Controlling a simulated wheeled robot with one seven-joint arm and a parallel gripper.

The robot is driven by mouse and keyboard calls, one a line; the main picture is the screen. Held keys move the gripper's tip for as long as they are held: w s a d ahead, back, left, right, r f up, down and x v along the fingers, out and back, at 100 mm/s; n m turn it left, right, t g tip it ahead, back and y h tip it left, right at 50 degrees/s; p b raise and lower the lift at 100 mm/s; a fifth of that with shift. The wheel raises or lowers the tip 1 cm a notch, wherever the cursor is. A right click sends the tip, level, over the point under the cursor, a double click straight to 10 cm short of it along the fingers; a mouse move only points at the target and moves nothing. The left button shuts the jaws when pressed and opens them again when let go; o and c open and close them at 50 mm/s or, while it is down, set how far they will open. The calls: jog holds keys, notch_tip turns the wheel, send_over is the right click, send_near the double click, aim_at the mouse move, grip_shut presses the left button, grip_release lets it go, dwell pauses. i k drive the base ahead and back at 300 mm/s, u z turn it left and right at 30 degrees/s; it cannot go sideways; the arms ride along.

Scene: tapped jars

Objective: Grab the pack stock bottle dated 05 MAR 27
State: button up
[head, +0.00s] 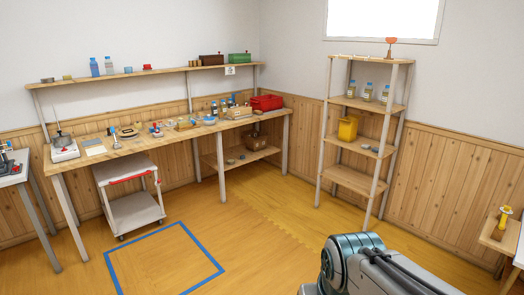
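Three clear bottles with pale labels stand in a row on the upper board of the shelf rack at the right: a left one (351,89), a middle one (367,92) and a right one (385,95). Two blue bottles (95,67) (109,65) stand on the long wall shelf at the left. Several small dark and blue bottles (214,109) stand on the bench. Any dates are too small to read, so I cannot tell which bottle is dated 05 MAR 27. My arm shows at the bottom right, far from all the bottles. My gripper is not in view.
The shelf rack (353,182) also holds a yellow container (347,129). A long bench (170,139) carries a red box (267,103). A white cart (134,214) stands under it. The middle floor is clear, with a blue taped square (204,249). A wooden ledge (497,238) juts in at right.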

aim_at(352, 90)
jog(key=z, duration=0.1)
jog(key=i, duration=2)
jog(key=z, duration=0.6)
jog(key=i, duration=1.9)
jog(key=z, duration=0.5)
jog(key=i, duration=0.75)
jog(key=z, duration=0.1)
